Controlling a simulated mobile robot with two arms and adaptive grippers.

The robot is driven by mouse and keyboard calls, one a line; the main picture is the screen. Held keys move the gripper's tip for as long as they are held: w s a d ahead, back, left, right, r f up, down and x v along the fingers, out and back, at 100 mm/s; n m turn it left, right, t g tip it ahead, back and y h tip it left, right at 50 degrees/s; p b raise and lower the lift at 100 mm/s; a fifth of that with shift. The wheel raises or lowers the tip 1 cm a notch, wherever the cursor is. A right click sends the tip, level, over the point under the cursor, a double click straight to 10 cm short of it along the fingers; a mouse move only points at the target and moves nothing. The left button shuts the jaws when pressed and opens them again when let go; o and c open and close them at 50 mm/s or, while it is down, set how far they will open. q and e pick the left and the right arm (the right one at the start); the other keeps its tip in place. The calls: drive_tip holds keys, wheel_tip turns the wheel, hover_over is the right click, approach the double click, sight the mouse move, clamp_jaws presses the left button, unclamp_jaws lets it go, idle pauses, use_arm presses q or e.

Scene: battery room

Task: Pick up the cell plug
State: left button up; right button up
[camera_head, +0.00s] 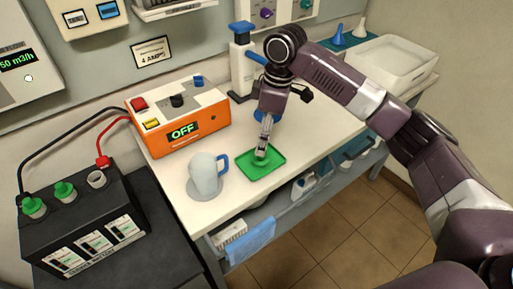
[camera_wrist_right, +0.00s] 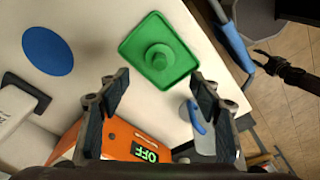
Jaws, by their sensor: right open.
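The cell plug (camera_wrist_right: 159,57) is a green round cap with a raised knob. It sits in a green tray (camera_wrist_right: 137,41) on the white worktop. In the head view the plug (camera_head: 261,157) shows just under my right gripper (camera_head: 263,147), which partly covers it, in the tray (camera_head: 279,160). In the right wrist view my right gripper (camera_wrist_right: 160,98) is open and empty, its fingers apart, with the plug beyond the fingertips. A dark gripper, apparently my left (camera_wrist_right: 262,60), shows small at the right of that view over the floor; its jaws are too small to judge.
A grey mug (camera_head: 204,175) with a blue handle stands left of the tray. An orange box (camera_head: 190,138) reading OFF is behind it. The black battery (camera_head: 95,215) at left has two green plugs and one open cell neck (camera_head: 97,178). A white basin (camera_head: 385,65) stands at the back right.

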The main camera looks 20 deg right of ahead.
drive_tip(key=f, duration=0.2)
drive_tip(key=f+p, duration=0.1)
drive_tip(key=shift+s+a+f, duration=0.15)
drive_tip(key=shift+s+f, duration=0.05)
drive_tip(key=shift+f, duration=0.15)
drive_tip(key=f, duration=0.2)
drive_tip(key=shift+w+a+f, duration=0.1)
drive_tip(key=shift+w+f, duration=0.2)
drive_tip(key=shift+f, duration=0.3)
drive_tip(key=c, duration=0.8)
use_arm(q)
drive_tip(key=shift+s+a+r, duration=0.1)
drive_tip(key=shift+s+r, duration=0.25)
drive_tip(key=shift+s, duration=0.5)
drive_tip(key=shift+s+r, duration=0.3)
drive_tip(key=shift+s, duration=0.5)
use_arm(e)
drive_tip(key=shift+a, duration=0.1)
drive_tip(key=shift+c, duration=0.6)
